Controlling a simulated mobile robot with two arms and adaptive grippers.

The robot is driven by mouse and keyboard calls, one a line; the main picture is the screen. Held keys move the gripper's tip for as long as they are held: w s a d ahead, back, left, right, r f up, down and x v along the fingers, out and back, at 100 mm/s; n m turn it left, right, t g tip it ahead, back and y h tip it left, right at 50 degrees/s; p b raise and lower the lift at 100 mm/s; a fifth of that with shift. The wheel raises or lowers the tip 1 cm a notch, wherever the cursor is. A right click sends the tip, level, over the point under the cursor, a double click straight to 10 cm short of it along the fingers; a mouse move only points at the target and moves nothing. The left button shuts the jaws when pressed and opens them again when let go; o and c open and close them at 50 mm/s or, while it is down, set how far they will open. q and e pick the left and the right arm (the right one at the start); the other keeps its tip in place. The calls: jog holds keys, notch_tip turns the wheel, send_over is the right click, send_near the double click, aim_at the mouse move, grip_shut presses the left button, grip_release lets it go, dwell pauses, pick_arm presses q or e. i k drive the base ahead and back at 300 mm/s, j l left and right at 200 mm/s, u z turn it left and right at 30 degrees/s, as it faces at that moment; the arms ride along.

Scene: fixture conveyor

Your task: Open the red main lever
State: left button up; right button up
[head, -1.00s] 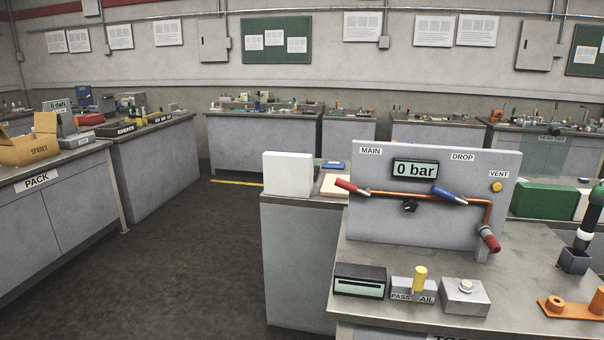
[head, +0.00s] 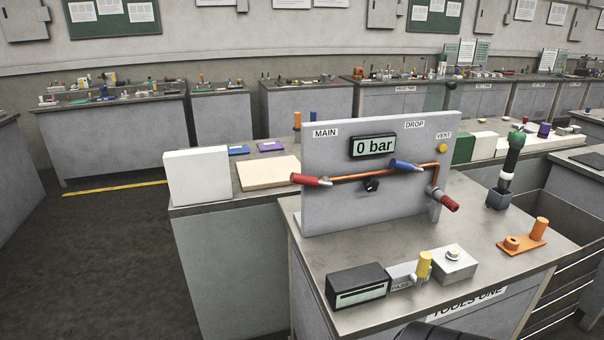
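The red main lever (head: 306,180) is at the left end of the copper pipe (head: 350,174) on the grey upright panel (head: 335,208), below the MAIN label. It points left, slightly tilted, close to in line with the pipe. A blue lever (head: 405,165) sits on the same pipe below the DROP label. The display (head: 374,146) reads 0 bar. A red-ended fitting (head: 447,202) is at the pipe's lower right end. Neither gripper can be made out in the head view.
The panel stands on a bench (head: 315,261) with a black display box (head: 358,287), a yellow-topped PASS block (head: 424,264), a grey button box (head: 452,263) and an orange fixture (head: 525,236) on it. A white box (head: 197,176) stands on the bench behind. Open floor (head: 110,245) lies to the left.

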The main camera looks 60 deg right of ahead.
aim_at(300, 179)
jog(key=i+j+z, duration=0.1)
jog(key=i+z, duration=0.15)
jog(key=z, duration=0.25)
jog(key=i+j+z, duration=0.25)
jog(key=z, duration=0.25)
jog(key=i+j+z, duration=0.15)
jog(key=z, duration=0.3)
jog(key=i+j+z, duration=0.1)
jog(key=j+z, duration=0.4)
